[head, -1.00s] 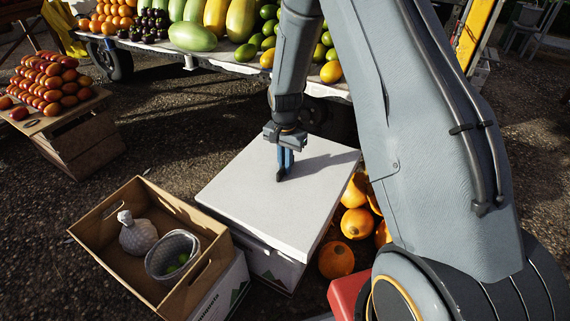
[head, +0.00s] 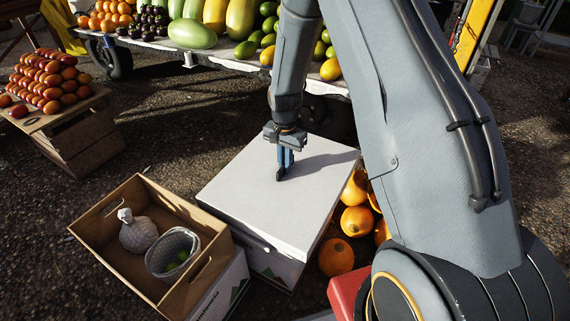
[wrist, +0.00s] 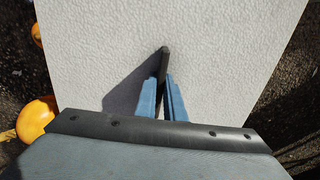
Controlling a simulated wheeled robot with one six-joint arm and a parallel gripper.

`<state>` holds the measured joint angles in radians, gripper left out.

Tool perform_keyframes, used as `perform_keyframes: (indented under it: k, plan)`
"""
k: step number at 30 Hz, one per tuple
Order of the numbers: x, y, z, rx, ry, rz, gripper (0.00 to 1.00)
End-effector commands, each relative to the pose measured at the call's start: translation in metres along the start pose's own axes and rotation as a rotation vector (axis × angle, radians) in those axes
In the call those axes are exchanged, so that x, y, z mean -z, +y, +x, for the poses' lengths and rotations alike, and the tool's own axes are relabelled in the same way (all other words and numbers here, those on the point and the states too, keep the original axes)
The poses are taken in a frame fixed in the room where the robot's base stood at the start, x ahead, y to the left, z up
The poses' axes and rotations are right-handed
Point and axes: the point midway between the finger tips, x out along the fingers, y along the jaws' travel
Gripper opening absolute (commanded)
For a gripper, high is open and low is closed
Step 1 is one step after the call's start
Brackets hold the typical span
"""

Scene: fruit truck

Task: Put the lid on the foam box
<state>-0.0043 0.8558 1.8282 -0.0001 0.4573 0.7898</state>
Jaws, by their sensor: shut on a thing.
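The white lid (head: 245,190) is a large flat slab with a grainy surface. It lies over the white foam box (head: 272,266), covering its top, and appears level. I cannot tell whether its rim is fully seated. My gripper (head: 285,172) points down at the middle of the lid, its blue fingers close together. In the wrist view, my gripper (wrist: 163,88) is shut on a thin dark piece standing at the lid (wrist: 215,45), which looks like the lid's grip. The fingers hide part of that piece. The inside of the box is hidden.
A brown crate (head: 213,261) with a net-wrapped item and a basket (head: 173,251) stands close at the box's left. Orange fruits (head: 355,221) lie along its right side. The fruit truck (head: 220,62) stands behind, and a fruit stand (head: 78,135) is at the left.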

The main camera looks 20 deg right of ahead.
Motion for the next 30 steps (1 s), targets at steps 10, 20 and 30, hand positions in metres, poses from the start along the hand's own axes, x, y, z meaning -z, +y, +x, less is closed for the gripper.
perform_keyframes:
  k: [10, 20, 30]
  plan:
    - [0.0, 0.0, 0.0, 0.0, 0.0, 0.0, 0.31]
    - [0.0, 0.0, -0.004, 0.0, 0.0, 0.0, 0.31]
    - [0.0, 0.0, -0.056, 0.002, 0.002, 0.0, 0.31]
